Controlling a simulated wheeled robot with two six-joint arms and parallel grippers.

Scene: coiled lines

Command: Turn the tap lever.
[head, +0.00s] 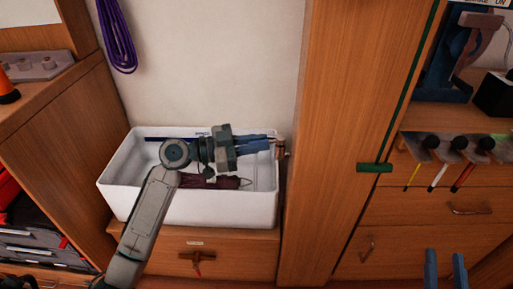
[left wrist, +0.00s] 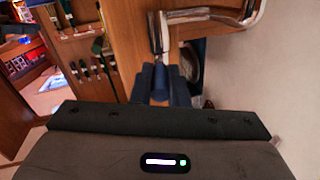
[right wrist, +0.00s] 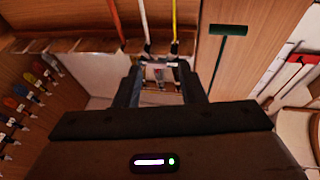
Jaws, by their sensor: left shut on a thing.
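The tap (head: 281,151) is a small brass-coloured and metal fitting at the right end of the white basin (head: 250,208), beside the tall wooden panel. My left gripper (head: 272,143) reaches across the basin from the left, with its blue fingertips at the tap. It is shut on a small part there, which I take to be the tap lever; the fingers mostly hide it. In the left wrist view my left gripper (left wrist: 160,82) has its fingers close together around a blue piece. My right gripper (head: 445,270) is open and empty at the lower right; its spread fingers show in the right wrist view (right wrist: 160,85).
A dark red folded thing (head: 222,182) lies in the basin under my left arm. A purple coiled line (head: 117,35) hangs on the wall. The tall wooden panel (head: 335,110) stands right of the tap. A green-handled tool (head: 374,168) and several hanging tools are further right.

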